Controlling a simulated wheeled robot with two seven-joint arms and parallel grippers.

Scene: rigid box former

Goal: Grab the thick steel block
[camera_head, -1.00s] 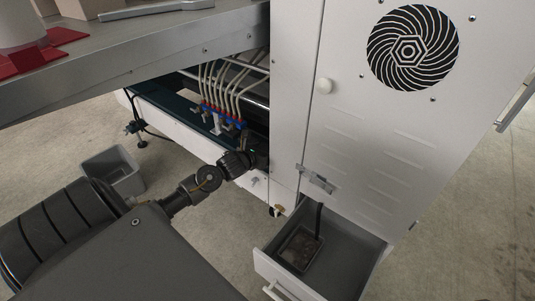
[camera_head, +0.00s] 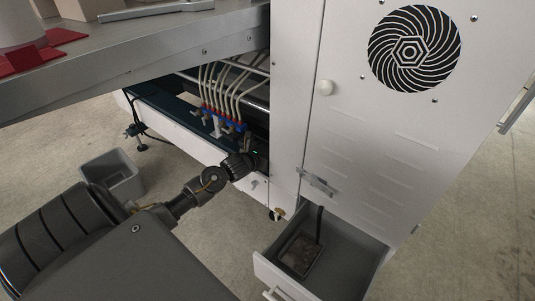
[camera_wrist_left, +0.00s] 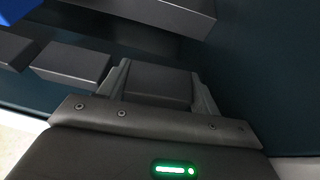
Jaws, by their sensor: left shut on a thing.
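A dark grey steel block (camera_wrist_left: 158,82) sits between the two fingers of my left gripper (camera_wrist_left: 160,88) in the left wrist view. The gripper is shut on it, one finger at each side. Beside it to the left are another grey block (camera_wrist_left: 70,62) and part of a further one (camera_wrist_left: 14,48). In the head view my left arm reaches into the low opening of the machine, beside the white cabinet. The gripper's fingers and the blocks cannot be made out there. My right gripper is in neither view.
A long dark bar (camera_wrist_left: 165,12) crosses above the held block. In the head view, cables with red and blue fittings (camera_head: 222,116) hang just above my wrist. The white cabinet (camera_head: 370,150) stands close on the right, with an open drawer (camera_head: 345,275) below. A grey bin (camera_head: 122,180) stands on the floor.

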